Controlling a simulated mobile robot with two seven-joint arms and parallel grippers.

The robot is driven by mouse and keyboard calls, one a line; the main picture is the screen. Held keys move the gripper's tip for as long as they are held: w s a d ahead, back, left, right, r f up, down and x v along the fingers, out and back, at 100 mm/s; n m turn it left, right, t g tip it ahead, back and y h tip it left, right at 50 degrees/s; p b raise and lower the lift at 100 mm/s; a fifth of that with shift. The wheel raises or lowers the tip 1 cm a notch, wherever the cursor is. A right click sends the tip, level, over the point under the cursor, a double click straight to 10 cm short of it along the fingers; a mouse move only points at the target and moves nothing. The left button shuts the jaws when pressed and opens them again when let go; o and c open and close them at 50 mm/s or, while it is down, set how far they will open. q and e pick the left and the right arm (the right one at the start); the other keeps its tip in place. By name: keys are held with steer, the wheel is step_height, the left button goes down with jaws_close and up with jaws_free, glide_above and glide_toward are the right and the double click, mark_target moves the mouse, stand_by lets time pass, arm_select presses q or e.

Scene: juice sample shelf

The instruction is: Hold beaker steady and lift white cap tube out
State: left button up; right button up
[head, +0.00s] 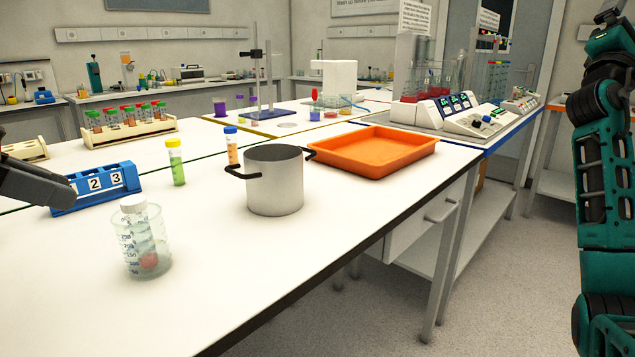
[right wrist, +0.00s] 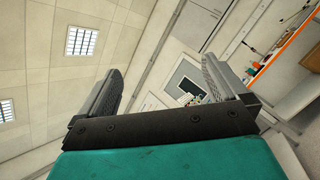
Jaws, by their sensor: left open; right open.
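A clear glass beaker (head: 124,255) with blue markings stands upright near the front left of the white table. The white cap tube (head: 133,205) stands inside it, leaning slightly; its cap sticks up above the rim and a little red content shows at the bottom. My left gripper (head: 58,190) comes in at the left edge, apart from the beaker, behind and left of it, partly cut off by the frame. It is open and holds nothing that I can see. My right gripper (right wrist: 160,80) is open and empty in the right wrist view, facing the wall and ceiling.
A blue numbered rack (head: 95,190) stands behind the beaker, beside the left gripper. A yellow-capped green tube (head: 176,165), a blue-capped orange tube (head: 231,148) and a grey pot (head: 275,185) stand behind and to the right. An orange tray (head: 370,150) lies farther right. The table front around the beaker is clear.

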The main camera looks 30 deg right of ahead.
steer(key=w+a+r+n+t+y, duration=0.2)
steer(key=w+a+n+t+y, duration=0.5)
steer(key=w+a+n+t, duration=0.35)
steer(key=w+a+r+n+t+y, duration=0.2)
steer(key=w+a+n+t+y, duration=0.5)
steer(key=w+a+t, duration=0.55)
steer(key=n+g+y, duration=1.6)
steer(key=n+y, duration=0.5)
steer(key=y, duration=0.5)
glide_above(163, 246)
steer(key=v, duration=0.2)
step_height(163, 246, down, 28)
step_height(163, 246, down, 8)
steer(key=shift+f, duration=0.1)
steer(key=x, duration=0.7)
steer(key=shift+w, duration=0.2)
